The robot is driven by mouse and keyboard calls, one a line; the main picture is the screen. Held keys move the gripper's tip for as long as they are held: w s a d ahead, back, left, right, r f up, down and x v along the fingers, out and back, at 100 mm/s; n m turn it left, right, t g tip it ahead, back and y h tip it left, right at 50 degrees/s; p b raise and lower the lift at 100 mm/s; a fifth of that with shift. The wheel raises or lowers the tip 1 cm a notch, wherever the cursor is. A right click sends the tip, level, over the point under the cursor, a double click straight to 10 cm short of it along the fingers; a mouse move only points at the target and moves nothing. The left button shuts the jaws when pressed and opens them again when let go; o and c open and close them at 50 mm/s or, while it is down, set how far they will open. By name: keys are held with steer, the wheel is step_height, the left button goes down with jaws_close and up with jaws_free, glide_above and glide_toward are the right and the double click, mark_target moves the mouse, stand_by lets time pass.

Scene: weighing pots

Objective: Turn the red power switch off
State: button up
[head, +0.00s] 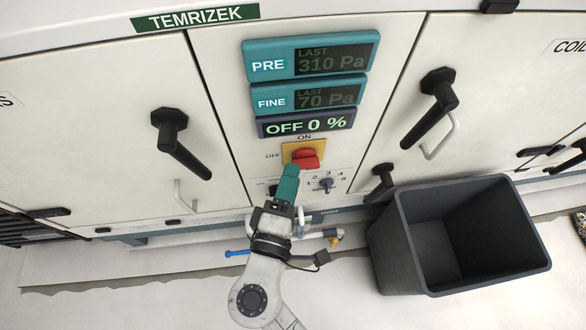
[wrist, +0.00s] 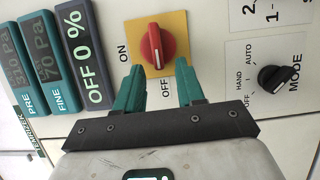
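The red power switch (head: 305,158) is a rotary knob on a yellow plate, on the white cabinet front below the displays. In the wrist view, the red switch (wrist: 155,46) has its handle and white mark lined up toward the OFF label, not toward ON. My gripper (head: 291,168) is just below the switch in the head view. In the wrist view, my gripper (wrist: 160,66) is open, its two teal fingers apart with nothing between them. The fingertips are close to the OFF side of the knob; whether they touch the panel I cannot tell.
The lower display (head: 307,123) reads OFF 0 %. A black mode knob (wrist: 280,75) sits close beside the switch. Black door handles (head: 180,145) stick out on both sides. A dark grey bin (head: 400,245) stands on the floor at right.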

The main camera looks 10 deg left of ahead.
steer(key=s, duration=0.8)
steer(key=shift+s+a+p, duration=0.15)
steer(key=shift+a+p, duration=0.2)
steer(key=shift+a, duration=0.1)
steer(key=w+d+f+m+g+h, duration=0.1)
steer(key=d+f+m+g+h, duration=0.3)
steer(key=d, duration=0.8)
steer(key=w+d+f+m+g+h, duration=0.2)
steer(key=d+f+m+g, duration=0.3)
steer(key=d, duration=0.6)
steer(key=s+d+f+m+g+y, duration=0.3)
steer(key=s+d+m+g+y, duration=0.6)
steer(key=s, duration=0.4)
step_height(320, 180, up, 22)
steer(key=t+h+p, duration=0.1)
steer(key=p, duration=2.1)
steer(key=shift+w+d+n, duration=0.3)
steer(key=shift+w+n, duration=0.1)
